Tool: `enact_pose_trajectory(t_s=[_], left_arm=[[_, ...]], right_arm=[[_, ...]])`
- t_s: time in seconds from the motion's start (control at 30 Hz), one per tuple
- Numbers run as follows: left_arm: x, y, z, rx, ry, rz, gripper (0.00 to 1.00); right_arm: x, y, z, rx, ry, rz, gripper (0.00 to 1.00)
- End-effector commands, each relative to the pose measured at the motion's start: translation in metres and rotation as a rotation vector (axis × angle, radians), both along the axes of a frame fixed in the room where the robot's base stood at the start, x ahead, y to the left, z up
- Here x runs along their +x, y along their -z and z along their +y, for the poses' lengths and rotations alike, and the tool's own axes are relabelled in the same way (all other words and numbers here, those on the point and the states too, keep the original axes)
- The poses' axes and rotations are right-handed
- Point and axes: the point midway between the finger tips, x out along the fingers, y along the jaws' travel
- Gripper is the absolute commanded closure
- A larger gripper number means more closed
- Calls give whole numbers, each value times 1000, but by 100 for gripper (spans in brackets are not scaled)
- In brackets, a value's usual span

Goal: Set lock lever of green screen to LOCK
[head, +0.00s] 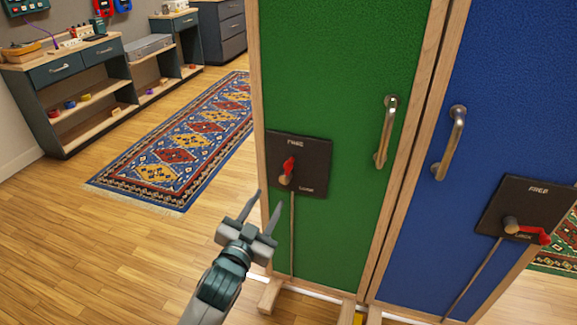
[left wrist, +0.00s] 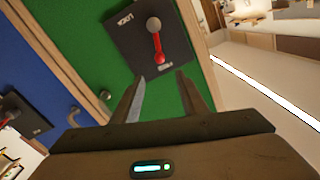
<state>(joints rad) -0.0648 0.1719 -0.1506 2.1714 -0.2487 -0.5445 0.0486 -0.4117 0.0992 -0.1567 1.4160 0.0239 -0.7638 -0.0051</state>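The green screen (head: 340,70) stands upright in a wooden frame and also shows in the left wrist view (left wrist: 70,30). Its black lock plate (head: 315,155) is marked FREE at the top and LOCK at the lower right. The red-tipped lock lever (head: 289,166) points up towards FREE. In the left wrist view the lever (left wrist: 158,48) hangs towards my fingers. My left gripper (head: 268,198) is open and empty, just below and left of the plate in the head view. Its fingertips (left wrist: 161,75) are apart, short of the lever. My right gripper is not in view.
The blue screen (head: 510,100) adjoins on the right; its red lever (head: 535,235) points towards LOCK. Metal handles (head: 385,130) (head: 450,140) stick out from both screens. A thin rod (head: 292,240) runs down from the green screen's lever. Open wooden floor (head: 110,245) lies left.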

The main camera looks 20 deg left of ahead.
Motion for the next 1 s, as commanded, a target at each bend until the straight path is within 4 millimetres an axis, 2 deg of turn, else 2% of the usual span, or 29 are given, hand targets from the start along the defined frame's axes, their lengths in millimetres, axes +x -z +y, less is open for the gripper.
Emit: enact_pose_trajectory(t_s=[0.27,0.8,1.0], left_arm=[[33,-2,-1,0,-1,-1,60],[129,-1,-5,0,0,0,60],[155,0,-6,-1,1,0,60]], right_arm=[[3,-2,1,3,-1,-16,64],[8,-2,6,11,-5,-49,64],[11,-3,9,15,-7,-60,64]])
